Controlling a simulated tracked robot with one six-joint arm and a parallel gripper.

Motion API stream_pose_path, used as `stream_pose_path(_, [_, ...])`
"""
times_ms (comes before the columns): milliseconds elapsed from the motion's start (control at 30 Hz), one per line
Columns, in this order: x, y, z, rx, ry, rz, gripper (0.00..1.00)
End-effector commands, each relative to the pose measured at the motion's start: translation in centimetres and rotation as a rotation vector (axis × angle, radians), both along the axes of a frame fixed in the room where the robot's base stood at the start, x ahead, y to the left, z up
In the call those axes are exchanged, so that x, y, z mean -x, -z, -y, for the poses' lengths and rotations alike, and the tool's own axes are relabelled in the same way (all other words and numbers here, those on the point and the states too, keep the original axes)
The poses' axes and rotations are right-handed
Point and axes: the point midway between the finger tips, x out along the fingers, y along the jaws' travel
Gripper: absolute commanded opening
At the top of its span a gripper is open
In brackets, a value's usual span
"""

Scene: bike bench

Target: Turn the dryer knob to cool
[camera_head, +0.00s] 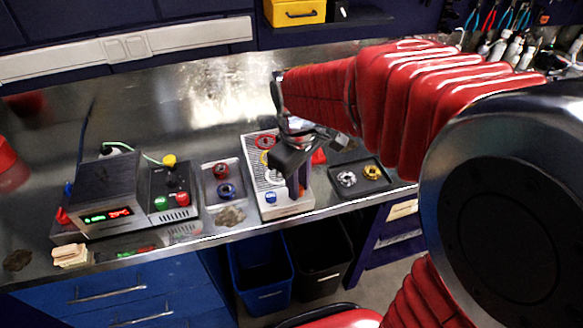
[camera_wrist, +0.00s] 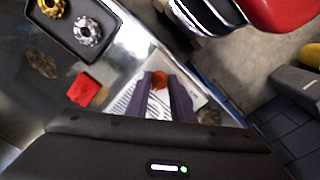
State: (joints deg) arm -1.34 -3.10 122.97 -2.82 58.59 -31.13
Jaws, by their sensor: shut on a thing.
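The dryer (camera_head: 287,209) is a pale box on the bench with a slotted top. A red ring and a yellow ring lie on it, and a blue round part (camera_head: 271,197) sits at its front left. My gripper (camera_head: 297,188) points down over the dryer's front right. In the wrist view its two purple-grey fingers (camera_wrist: 160,80) are closed on an orange-red knob (camera_wrist: 159,77). The fingers hide much of the knob, and its pointer direction cannot be read. The slotted top (camera_wrist: 125,102) also shows beside the fingers.
A dark tray (camera_head: 374,187) with a silver and a yellow ring lies right of the dryer. A red block (camera_wrist: 84,90) lies behind it. A tray (camera_head: 211,192) with red and blue rings and a control box (camera_head: 172,196) stand left. Bins (camera_head: 258,262) are below the bench edge.

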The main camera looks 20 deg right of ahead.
Motion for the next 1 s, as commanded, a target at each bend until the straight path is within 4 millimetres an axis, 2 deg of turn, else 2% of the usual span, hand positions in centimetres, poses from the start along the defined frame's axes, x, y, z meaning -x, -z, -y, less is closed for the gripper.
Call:
stream_pose_path(233, [0.0, 0.0, 0.2, 0.004, 0.000, 0.001, 0.00])
stream_pose_path(267, [0.0, 0.0, 0.2, 0.004, 0.000, 0.001, 0.22])
stream_pose_path(500, [0.0, 0.0, 0.1, 0.002, 0.001, 0.000, 0.39])
stream_pose_path(833, [0.0, -0.2, 0.0, 0.002, 0.001, 0.001, 0.40])
stream_pose_path(1000, [0.0, -1.5, 0.0, 0.001, 0.001, 0.002, 0.40])
